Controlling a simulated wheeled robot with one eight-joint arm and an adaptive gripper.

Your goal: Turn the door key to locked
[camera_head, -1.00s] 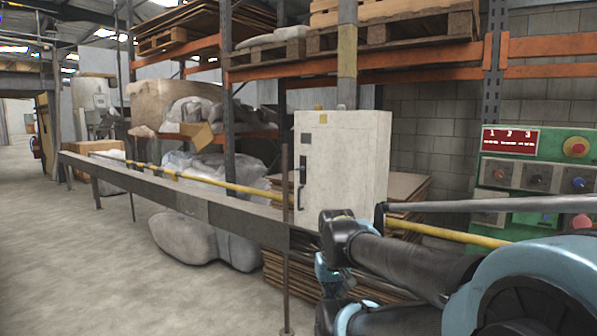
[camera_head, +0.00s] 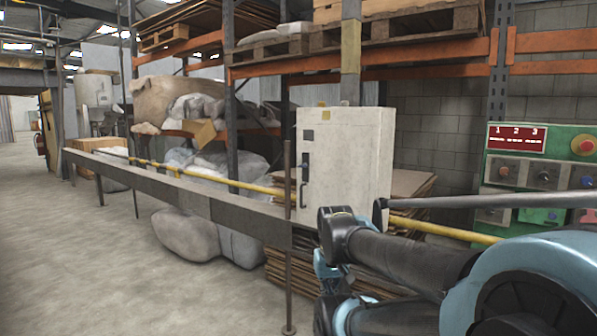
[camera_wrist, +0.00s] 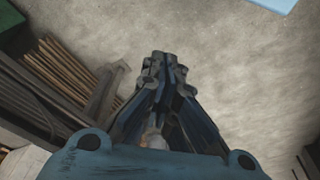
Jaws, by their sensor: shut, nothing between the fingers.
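A pale grey-white cabinet (camera_head: 345,165) stands beyond the metal rail, near the middle of the head view. A dark handle (camera_head: 303,194) and dark lock plates (camera_head: 305,166) sit along the door's left side. I cannot make out a key; it is too small or hidden. My gripper (camera_wrist: 163,65) is shut and empty in the wrist view, pointing toward bare concrete floor. In the head view my arm is folded low, in front of and below the cabinet, apart from its door.
A metal rail (camera_head: 185,197) runs across in front of the cabinet, with a thin upright post (camera_head: 288,240). Stacked boards (camera_head: 290,270) lie beneath. A green control panel (camera_head: 550,140) is at right. Open floor (camera_head: 90,270) lies at left.

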